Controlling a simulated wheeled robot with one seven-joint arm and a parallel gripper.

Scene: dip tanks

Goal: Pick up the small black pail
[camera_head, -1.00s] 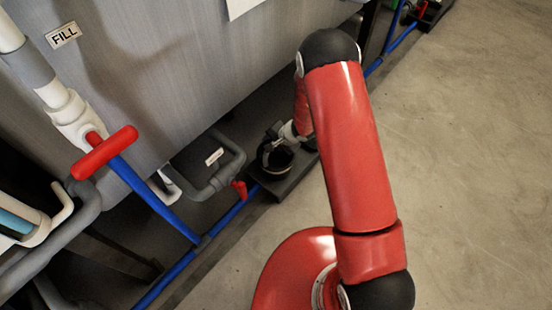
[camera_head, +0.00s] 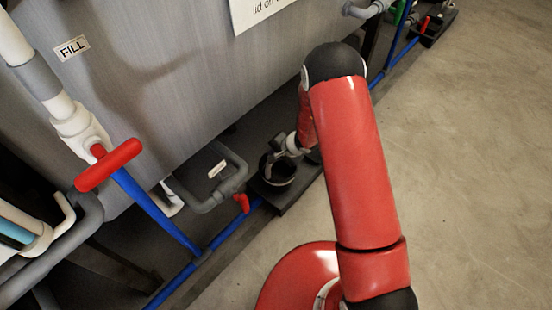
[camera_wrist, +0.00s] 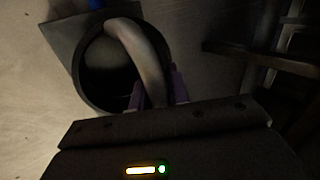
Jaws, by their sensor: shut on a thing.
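The small black pail (camera_head: 277,172) is at the foot of the grey tank, over the left end of a dark low tray (camera_head: 300,193). In the wrist view I look down into its round open mouth (camera_wrist: 82,80). Its pale curved handle (camera_wrist: 147,52) arches over the rim to my gripper. My gripper's purple fingers (camera_wrist: 157,94) are shut on that handle. In the head view my gripper (camera_head: 288,150) is small and partly hidden by my arm. I cannot tell whether the pail touches the tray.
The grey tank wall (camera_head: 180,95) rises close behind the pail. A grey pipe (camera_head: 225,185) with a red valve handle (camera_head: 242,203) is just left of it. A blue pipe (camera_head: 205,255) runs along the floor. Open concrete floor (camera_head: 470,160) lies to the right.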

